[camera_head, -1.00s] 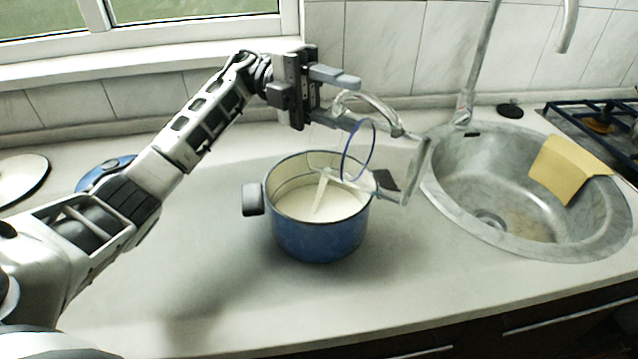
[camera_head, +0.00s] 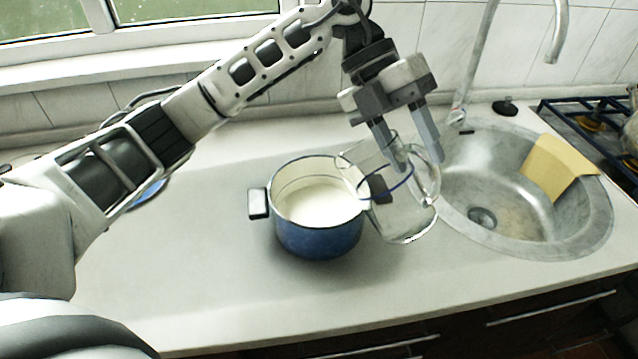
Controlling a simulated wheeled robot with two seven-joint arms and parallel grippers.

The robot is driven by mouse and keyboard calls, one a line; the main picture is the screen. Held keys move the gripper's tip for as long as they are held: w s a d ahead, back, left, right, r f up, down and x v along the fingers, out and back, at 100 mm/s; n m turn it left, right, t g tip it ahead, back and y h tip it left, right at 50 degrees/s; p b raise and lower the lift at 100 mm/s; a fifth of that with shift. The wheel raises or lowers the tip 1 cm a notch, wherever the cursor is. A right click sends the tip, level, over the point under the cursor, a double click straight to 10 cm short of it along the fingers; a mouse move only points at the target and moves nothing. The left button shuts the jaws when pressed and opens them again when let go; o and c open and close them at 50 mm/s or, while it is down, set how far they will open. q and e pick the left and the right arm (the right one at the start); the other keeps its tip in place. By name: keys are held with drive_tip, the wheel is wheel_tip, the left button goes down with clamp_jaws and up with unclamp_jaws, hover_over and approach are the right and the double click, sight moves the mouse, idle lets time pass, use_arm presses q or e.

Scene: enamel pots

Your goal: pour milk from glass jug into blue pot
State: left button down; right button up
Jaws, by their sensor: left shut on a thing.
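The blue pot (camera_head: 318,238) stands on the counter in the middle of the head view, with white milk (camera_head: 318,203) inside. The clear glass jug (camera_head: 405,218) with a blue rim is just right of the pot, slightly tilted, its rim side close to the pot's right handle. The jug looks empty of milk, and no stream shows. My left gripper (camera_head: 412,155) reaches down from above and is shut on the jug, at its handle side. Whether the jug's base touches the counter is unclear. My right gripper is not in view.
A round steel sink (camera_head: 520,200) lies right of the jug, with a yellow cloth (camera_head: 560,168) over its edge. A tap (camera_head: 475,70) rises behind it. A gas hob (camera_head: 590,115) is at far right. The counter (camera_head: 220,300) in front of the pot is clear.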

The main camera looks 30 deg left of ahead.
sight(436, 172)
use_arm(q)
drive_tip(key=d+f+y, duration=0.2)
drive_tip(key=d, duration=0.1)
drive_tip(key=d+f+y, duration=0.1)
drive_tip(key=shift+s+d+f+y, duration=0.25)
drive_tip(key=shift+f+y, duration=0.05)
drive_tip(key=shift+f, duration=0.1)
drive_tip(key=d+f+y+b, duration=0.3)
drive_tip(key=f+y, duration=0.1)
drive_tip(key=f, duration=0.4)
drive_tip(key=shift+s+d+n+t, duration=0.15)
drive_tip(key=shift+d+n+t, duration=0.15)
drive_tip(key=shift+d+t, duration=0.1)
drive_tip(key=shift+s, duration=0.1)
